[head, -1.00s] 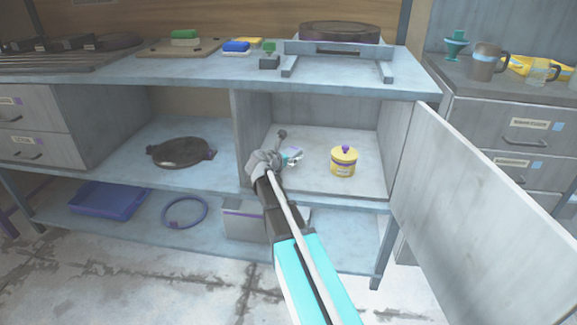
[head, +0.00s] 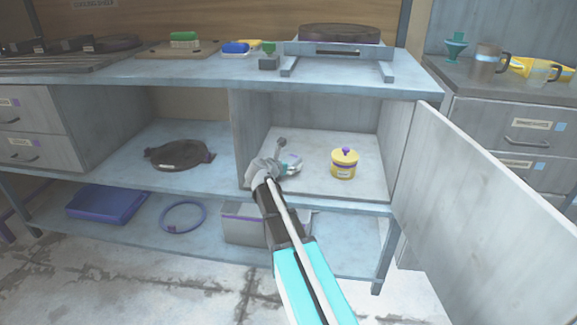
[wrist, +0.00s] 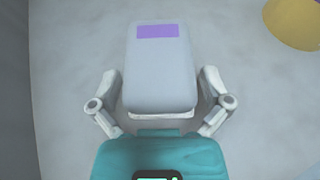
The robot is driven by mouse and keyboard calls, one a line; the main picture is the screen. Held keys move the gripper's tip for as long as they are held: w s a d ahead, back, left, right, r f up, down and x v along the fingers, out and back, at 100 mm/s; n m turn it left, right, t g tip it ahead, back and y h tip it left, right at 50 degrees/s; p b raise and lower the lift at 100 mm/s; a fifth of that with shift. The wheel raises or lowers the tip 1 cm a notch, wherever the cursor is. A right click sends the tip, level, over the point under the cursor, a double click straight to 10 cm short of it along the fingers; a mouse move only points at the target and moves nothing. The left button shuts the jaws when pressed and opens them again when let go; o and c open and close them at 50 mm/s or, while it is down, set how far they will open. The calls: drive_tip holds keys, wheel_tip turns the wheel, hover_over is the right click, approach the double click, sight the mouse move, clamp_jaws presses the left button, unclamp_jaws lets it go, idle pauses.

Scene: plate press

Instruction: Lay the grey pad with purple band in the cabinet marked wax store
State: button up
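The grey pad (wrist: 160,75) with its purple band (wrist: 161,31) lies flat on the pale cabinet floor in the wrist view. My gripper (wrist: 160,98) has one finger on each side of the pad's near end, with narrow gaps showing beside it, so it looks open. In the head view my gripper (head: 289,164) is inside the left part of the open cabinet (head: 330,185), low over its floor. The pad is mostly hidden there by the gripper. No wax store label on this cabinet is readable.
A yellow pot (head: 344,164) with a purple knob stands right of my gripper in the cabinet. The cabinet door (head: 480,200) is swung open to the right. The cabinet's left wall (head: 240,140) is close to my gripper. A dark round pan (head: 178,153) lies in the left bay.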

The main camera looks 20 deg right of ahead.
drive_tip(key=shift+r, duration=0.15)
drive_tip(key=shift+s+a+r+p, duration=0.3)
drive_tip(key=shift+s+a+p, duration=0.1)
drive_tip(key=shift+a, duration=0.1)
drive_tip(key=p+v, duration=0.4)
drive_tip(key=v, duration=0.6)
drive_tip(key=shift+s+a, duration=0.1)
drive_tip(key=shift+a, duration=0.2)
drive_tip(key=shift+s, duration=0.1)
